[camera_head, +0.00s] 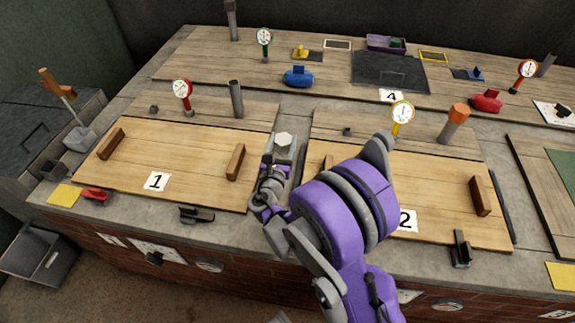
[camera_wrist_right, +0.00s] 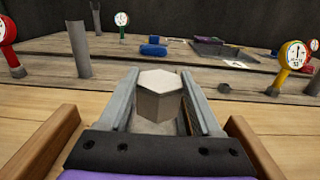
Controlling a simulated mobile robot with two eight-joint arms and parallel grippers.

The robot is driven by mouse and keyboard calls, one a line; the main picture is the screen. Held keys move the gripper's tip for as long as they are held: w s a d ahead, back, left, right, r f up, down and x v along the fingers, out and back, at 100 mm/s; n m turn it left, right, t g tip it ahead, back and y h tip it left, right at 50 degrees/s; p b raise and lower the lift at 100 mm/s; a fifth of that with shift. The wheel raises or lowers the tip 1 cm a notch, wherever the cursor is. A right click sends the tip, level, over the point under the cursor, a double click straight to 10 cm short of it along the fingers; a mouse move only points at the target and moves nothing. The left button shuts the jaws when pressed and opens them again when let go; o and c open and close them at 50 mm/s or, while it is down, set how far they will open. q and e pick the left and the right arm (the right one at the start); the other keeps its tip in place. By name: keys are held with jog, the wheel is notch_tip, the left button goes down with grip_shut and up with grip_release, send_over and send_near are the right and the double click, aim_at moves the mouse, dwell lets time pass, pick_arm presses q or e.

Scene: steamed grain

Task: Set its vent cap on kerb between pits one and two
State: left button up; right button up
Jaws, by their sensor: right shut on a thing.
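A pale grey six-sided cap (camera_head: 284,140), which looks like a vent cap, is between the fingers of my right gripper (camera_head: 283,150). In the right wrist view the cap (camera_wrist_right: 159,95) sits upright between the two grey fingers. The gripper is shut on it, over the kerb strip (camera_head: 294,180) between the wooden lids of pit 1 (camera_head: 200,149) and pit 2 (camera_head: 440,185). I cannot tell whether the cap's underside touches the kerb. The pipe behind pit 1 (camera_head: 237,98) has no cap on it. My left gripper is not in view.
A wooden handle (camera_head: 236,162) stands close left of the gripper. Behind are a red gauge (camera_head: 182,92), a yellow gauge (camera_head: 402,115) and an orange-capped pipe (camera_head: 454,122). My right arm hides part of pit 2. A dark clip (camera_head: 197,214) lies on the front kerb.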

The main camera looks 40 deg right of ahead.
aim_at(282, 152)
notch_tip(282, 152, down, 5)
jog(key=shift+w+r+b, duration=0.15)
jog(key=shift+r+b, duration=0.05)
jog(key=shift+b, duration=0.35)
jog(key=shift+f+b, duration=0.55)
jog(key=shift+f, duration=1.35)
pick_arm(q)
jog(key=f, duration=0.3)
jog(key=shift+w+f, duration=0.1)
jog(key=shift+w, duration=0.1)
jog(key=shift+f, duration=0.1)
pick_arm(e)
jog(key=shift+f, duration=0.2)
jog(key=o, duration=1.3)
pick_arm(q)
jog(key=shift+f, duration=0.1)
pick_arm(e)
jog(key=shift+o, duration=0.2)
jog(key=shift+r, duration=0.15)
